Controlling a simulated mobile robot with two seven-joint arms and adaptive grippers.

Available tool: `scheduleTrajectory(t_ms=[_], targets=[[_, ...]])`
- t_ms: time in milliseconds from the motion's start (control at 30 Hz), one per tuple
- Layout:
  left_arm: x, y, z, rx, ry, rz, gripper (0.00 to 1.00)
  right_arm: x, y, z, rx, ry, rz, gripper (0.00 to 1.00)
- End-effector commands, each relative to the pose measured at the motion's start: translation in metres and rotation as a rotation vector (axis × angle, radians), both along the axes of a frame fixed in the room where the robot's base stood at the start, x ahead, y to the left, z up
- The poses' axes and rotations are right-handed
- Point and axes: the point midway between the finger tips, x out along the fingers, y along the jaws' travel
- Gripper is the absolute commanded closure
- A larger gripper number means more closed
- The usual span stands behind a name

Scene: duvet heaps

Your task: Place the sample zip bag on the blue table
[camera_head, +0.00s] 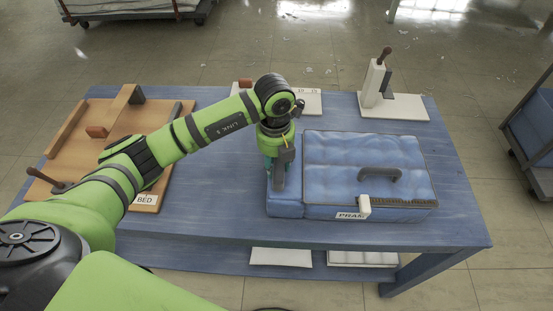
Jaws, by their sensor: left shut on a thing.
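A blue quilted zip bag (335,160) lies flat on the blue table (222,215), right of centre. It has a dark handle on top, a dark toothed strip along part of its front edge, and a white tab and a label reading about "PRAM" at the front. My left gripper (279,184) points down at the bag's plain blue left end. It is shut there, apparently on that end; the fingers hide the exact hold. My right gripper is not in view.
A wooden board (95,150) with a "BED" label covers the table's left side. A white stand (374,82) is at the back right, and a white plate (308,101) lies behind my arm. White items sit beneath the tabletop. A blue-loaded cart stands at far right.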

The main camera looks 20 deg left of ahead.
Motion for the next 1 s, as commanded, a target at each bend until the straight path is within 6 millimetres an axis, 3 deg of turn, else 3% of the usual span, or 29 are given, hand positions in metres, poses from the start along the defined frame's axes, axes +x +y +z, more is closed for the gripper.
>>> scheduleTrajectory(t_ms=[200, 233, 267, 667, 767, 1000], targets=[[0.001, -0.001, 0.000, -0.004, -0.004, -0.002, 1.00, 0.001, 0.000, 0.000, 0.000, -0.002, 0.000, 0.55], [0.000, -0.001, -0.002, 0.000, 0.001, -0.002, 0.48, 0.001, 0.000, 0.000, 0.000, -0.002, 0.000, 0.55], [0.000, -0.001, -0.002, 0.000, 0.001, -0.002, 0.37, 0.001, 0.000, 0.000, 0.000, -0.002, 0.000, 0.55], [0.001, -0.001, 0.002, 0.000, -0.002, -0.001, 0.37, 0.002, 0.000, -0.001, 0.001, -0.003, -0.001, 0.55], [0.001, -0.001, 0.012, -0.001, -0.006, -0.002, 0.37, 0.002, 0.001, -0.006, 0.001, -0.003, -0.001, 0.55], [0.001, 0.000, 0.062, -0.002, -0.008, -0.002, 0.37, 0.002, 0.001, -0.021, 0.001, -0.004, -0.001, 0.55]])
